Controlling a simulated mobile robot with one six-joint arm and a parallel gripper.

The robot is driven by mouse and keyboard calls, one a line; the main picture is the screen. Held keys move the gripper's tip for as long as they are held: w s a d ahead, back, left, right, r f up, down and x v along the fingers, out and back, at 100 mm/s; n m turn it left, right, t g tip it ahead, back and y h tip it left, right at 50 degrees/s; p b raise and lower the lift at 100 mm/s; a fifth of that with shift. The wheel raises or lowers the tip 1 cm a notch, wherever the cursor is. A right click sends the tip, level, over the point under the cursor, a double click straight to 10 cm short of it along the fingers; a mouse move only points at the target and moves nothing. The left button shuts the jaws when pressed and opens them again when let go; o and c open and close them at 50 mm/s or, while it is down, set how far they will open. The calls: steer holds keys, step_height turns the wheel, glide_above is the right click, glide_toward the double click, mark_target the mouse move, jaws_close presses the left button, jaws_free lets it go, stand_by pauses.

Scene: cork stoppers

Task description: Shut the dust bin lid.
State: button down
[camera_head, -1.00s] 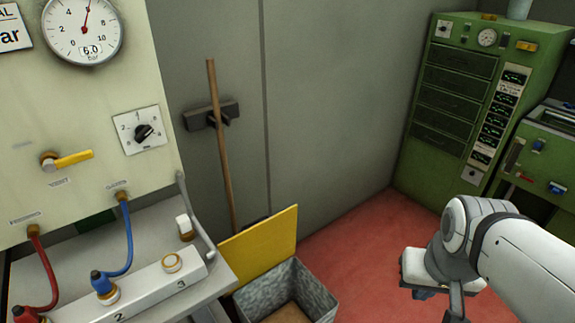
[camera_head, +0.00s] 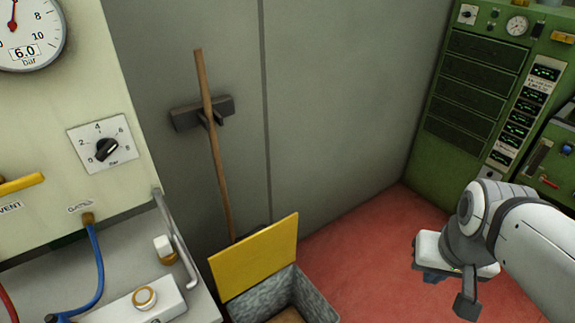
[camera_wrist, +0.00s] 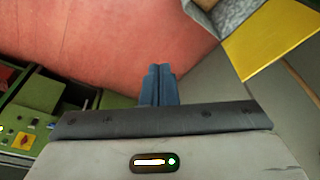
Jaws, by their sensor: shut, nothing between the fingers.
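The dust bin (camera_head: 314,296) is a grey, open-topped box on the floor at the bottom middle of the head view. Its yellow lid (camera_head: 254,258) stands raised at the back, so the bin is open with a brown inside showing. In the wrist view the yellow lid (camera_wrist: 268,42) is at the upper right, with part of the grey bin (camera_wrist: 232,12) beside it. My gripper (camera_wrist: 158,72) shows there as two blue fingers close together, shut and empty, apart from the lid. In the head view my arm is at the right, and the fingertips are hard to make out.
A bench (camera_head: 190,306) with a gauge panel (camera_head: 75,135) stands left of the bin. A broom (camera_head: 212,140) hangs on the grey wall behind it. A green cabinet (camera_head: 480,85) stands at the right. Red floor (camera_head: 370,255) lies clear between bin and arm.

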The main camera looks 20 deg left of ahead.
steer(key=w+a+f+n+b, duration=0.2)
steer(key=w+a+n, duration=0.1)
steer(key=w+a, duration=0.75)
steer(key=w+a+f+n+b, duration=0.2)
steer(key=w+a+f+b, duration=0.1)
steer(key=w+a, duration=0.8)
steer(key=w+a+f+n+b, duration=0.1)
steer(key=w+a+f+n, duration=0.1)
steer(key=a+f, duration=0.55)
steer(key=w+a+f+n+g+y+b, duration=0.1)
steer(key=a+f, duration=0.3)
steer(key=a, duration=0.6)
steer(key=w+a+f+n+b, duration=0.1)
steer(key=w+a+f+n, duration=0.1)
steer(key=a+f, duration=0.5)
step_height(320, 180, down, 7)
steer(key=s, duration=0.1)
steer(key=shift+s+a, duration=0.15)
steer(key=shift+s, duration=0.05)
steer(key=shift+f, duration=0.1)
